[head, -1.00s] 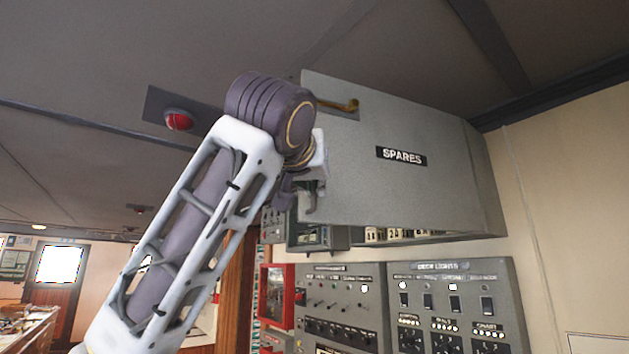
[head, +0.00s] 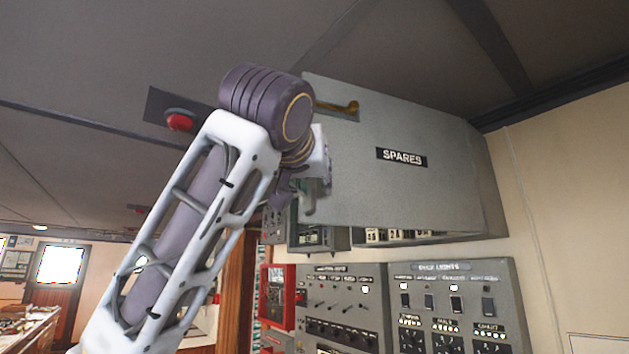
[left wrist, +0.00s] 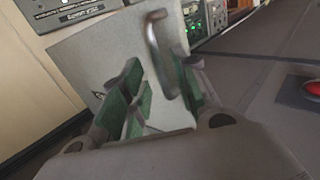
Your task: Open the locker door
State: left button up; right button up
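The grey locker (head: 400,190) marked SPARES hangs high on the wall, its front facing me; no gap shows at its door in the head view. A grey bar handle (head: 309,206) stands at the left edge of the door, mostly hidden behind my left gripper (head: 318,182). In the left wrist view the handle (left wrist: 157,45) stands out from the door (left wrist: 95,58). There my left gripper (left wrist: 158,95) is open, with green-padded fingers apart. The handle's lower end lies between the fingers, closer to the right one; I cannot tell whether they touch. My right gripper is out of view.
A brass-coloured lever (head: 340,107) shows at the locker's upper left. Switch panels (head: 450,300) and a red box (head: 280,297) are below the locker. A red lamp (head: 179,122) is on the ceiling at left. Open room lies farther left.

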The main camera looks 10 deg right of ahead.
pick_arm(q)
jog(key=v, duration=1)
jog(key=shift+s+a, duration=0.15)
jog(key=shift+s, duration=0.2)
jog(key=shift+w, duration=0.15)
